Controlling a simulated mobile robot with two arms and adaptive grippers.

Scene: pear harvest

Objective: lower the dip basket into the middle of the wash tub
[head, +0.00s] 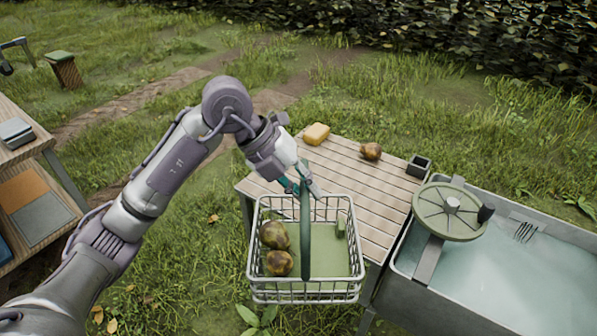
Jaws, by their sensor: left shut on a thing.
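The dip basket (306,291) is a white wire basket with a green floor and a dark green upright handle. Two brownish pears (275,235) lie in its left half, and a small green block-like piece (341,228) is at its right. My left gripper (304,186) is shut on the top of the basket's handle. The basket hangs in front of the slatted table, left of the wash tub (424,312). The tub is grey metal and holds pale blue water (510,285). My right gripper is not in view.
A round green disc (451,211) sits on a bar across the tub's left part. The water right of it is open.

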